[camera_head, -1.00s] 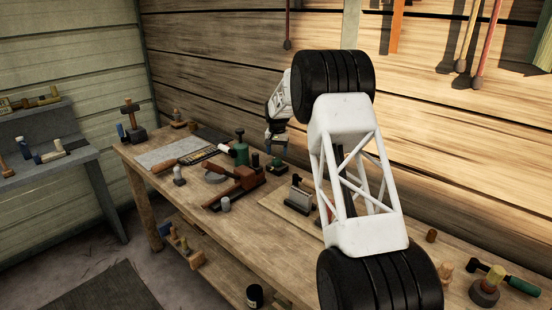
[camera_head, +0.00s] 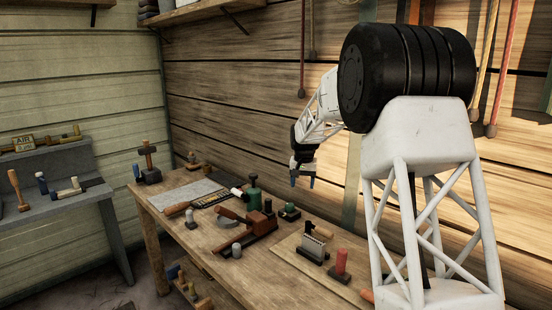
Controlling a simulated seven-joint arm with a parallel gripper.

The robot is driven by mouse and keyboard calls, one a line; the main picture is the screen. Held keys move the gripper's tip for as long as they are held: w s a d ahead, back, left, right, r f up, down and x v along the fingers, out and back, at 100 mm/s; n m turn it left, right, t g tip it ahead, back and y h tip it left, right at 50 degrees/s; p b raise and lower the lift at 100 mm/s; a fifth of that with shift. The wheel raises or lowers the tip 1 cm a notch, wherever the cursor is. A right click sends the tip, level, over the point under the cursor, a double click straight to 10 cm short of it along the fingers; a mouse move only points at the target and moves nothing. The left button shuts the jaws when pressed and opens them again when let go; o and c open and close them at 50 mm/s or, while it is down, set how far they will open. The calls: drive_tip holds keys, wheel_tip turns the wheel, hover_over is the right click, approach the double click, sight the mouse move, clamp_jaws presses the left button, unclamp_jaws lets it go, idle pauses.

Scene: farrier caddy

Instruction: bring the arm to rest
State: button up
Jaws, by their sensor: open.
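My gripper (camera_head: 303,180) hangs at the end of my white lattice arm, above the back of the wooden workbench (camera_head: 204,187). Its fingers point down, are apart and hold nothing. It is clear of the bench top, with the wooden plank wall behind it. My arm's large black joint and white lattice link fill the right side of the view and hide the bench's right part.
A red cylinder (camera_head: 341,262) stands near my arm. A grey side bench (camera_head: 50,165) with tools is at the left.

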drive_tip(key=s+d+r, duration=0.2)
drive_tip(key=s+r, duration=0.2)
drive_tip(key=s, duration=0.7)
drive_tip(key=s+d+r+t, duration=0.15)
drive_tip(key=s+r, duration=0.25)
drive_tip(key=s, duration=0.6)
drive_tip(key=s+d+r+g, duration=0.15)
drive_tip(key=s+r, duration=0.25)
drive_tip(key=s, duration=0.7)
drive_tip(key=s+d+f, duration=0.1)
drive_tip(key=s+f, duration=0.1)
drive_tip(key=s, duration=0.8)
drive_tip(key=s+d+f+n+t, duration=0.1)
drive_tip(key=s+f, duration=0.1)
drive_tip(key=s, duration=0.9)
drive_tip(key=s+d+f+t, duration=0.1)
drive_tip(key=s+f, duration=0.1)
drive_tip(key=s, duration=0.8)
drive_tip(key=shift+s+d+f+n, duration=0.25)
drive_tip(key=shift+s+f+n, duration=0.1)
drive_tip(key=shift+s+n, duration=0.05)
idle(1.3)
